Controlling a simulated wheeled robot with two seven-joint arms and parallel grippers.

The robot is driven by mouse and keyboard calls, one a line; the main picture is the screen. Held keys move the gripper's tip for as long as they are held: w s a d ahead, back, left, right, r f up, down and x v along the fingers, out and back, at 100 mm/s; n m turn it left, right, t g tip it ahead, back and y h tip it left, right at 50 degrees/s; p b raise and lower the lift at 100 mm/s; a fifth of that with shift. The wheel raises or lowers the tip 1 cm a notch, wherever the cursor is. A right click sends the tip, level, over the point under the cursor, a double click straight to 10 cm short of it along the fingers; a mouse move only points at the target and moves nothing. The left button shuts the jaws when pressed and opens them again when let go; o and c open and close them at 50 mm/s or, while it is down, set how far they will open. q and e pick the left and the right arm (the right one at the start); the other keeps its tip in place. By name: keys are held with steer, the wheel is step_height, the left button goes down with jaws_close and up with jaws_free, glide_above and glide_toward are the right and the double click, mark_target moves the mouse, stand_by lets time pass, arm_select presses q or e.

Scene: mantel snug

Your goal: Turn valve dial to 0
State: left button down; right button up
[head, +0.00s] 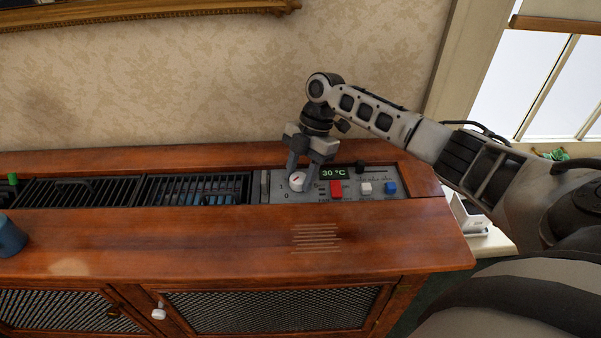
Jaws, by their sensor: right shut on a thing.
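The valve dial (298,182) is a round white knob with a red mark, on the left part of a grey control panel (313,198) set into the wooden cabinet top. Markings surround the dial, with a 0 at its lower left. The red mark seems to point up and right; the exact setting is too small to read. My right gripper (303,172) reaches down from above and is shut on the dial, its fingers on either side. My left gripper is not in view.
The panel also has a display (334,173) reading 30 °C, a red switch (337,188), a white button (365,188), a blue button (390,187) and a black knob (361,166). Dark grilles (80,192) lie left. A blue object (10,236) stands at the left edge.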

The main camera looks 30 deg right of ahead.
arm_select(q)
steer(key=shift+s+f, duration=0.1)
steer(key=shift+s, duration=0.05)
arm_select(e)
steer(key=o, duration=1)
arm_select(q)
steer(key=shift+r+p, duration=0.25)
steer(key=shift+p, duration=0.35)
arm_select(e)
steer(key=shift+v, duration=8)
